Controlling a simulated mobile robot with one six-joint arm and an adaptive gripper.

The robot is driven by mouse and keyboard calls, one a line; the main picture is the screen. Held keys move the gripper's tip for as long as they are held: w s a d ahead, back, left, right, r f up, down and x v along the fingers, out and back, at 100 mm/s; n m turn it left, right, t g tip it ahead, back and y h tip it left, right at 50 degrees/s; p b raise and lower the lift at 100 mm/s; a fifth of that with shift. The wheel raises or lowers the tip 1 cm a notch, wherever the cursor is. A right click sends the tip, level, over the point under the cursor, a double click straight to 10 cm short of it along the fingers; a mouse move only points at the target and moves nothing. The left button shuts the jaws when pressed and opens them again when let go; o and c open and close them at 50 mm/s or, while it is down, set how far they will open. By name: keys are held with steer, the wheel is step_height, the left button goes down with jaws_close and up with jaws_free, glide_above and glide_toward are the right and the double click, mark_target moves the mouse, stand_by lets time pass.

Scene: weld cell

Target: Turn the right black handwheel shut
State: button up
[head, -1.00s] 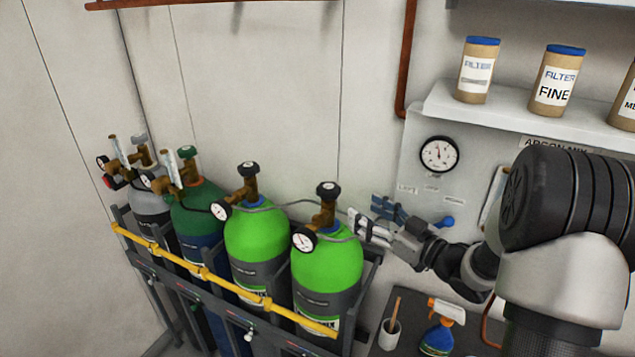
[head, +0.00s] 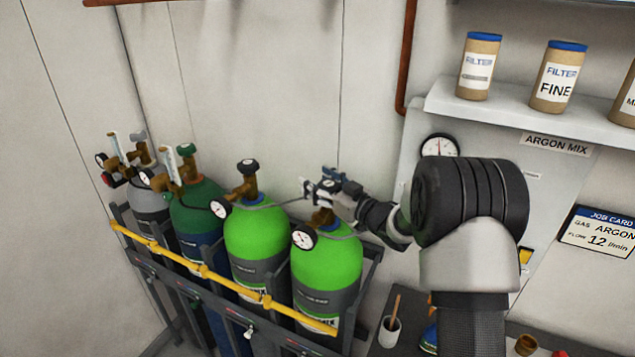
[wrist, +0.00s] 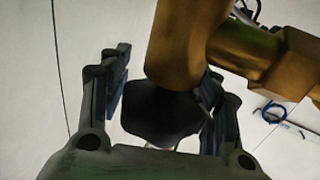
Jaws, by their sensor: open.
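The right black handwheel (wrist: 160,112) shows in the wrist view as a dark knob at the end of the brass valve (wrist: 180,50). My gripper (wrist: 167,75) is open, with one finger on each side of the handwheel. A gap shows at the left finger; I cannot tell whether the right finger touches. In the head view, my gripper (head: 325,188) is at the top of the right bright green cylinder (head: 325,268) and largely hides the handwheel. The gauge (head: 304,238) sits just below.
Another bright green cylinder (head: 256,235) with a black handwheel (head: 247,166) stands to the left. Dark green and grey cylinders stand beyond it. A yellow bar (head: 205,272) crosses their front. A shelf (head: 510,122) with filter canisters is at the right.

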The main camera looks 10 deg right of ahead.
steer(key=shift+w+a, duration=0.2)
steer(key=shift+w, duration=0.05)
steer(key=shift+c, duration=0.2)
steer(key=c, duration=0.9)
steer(key=shift+c, duration=0.2)
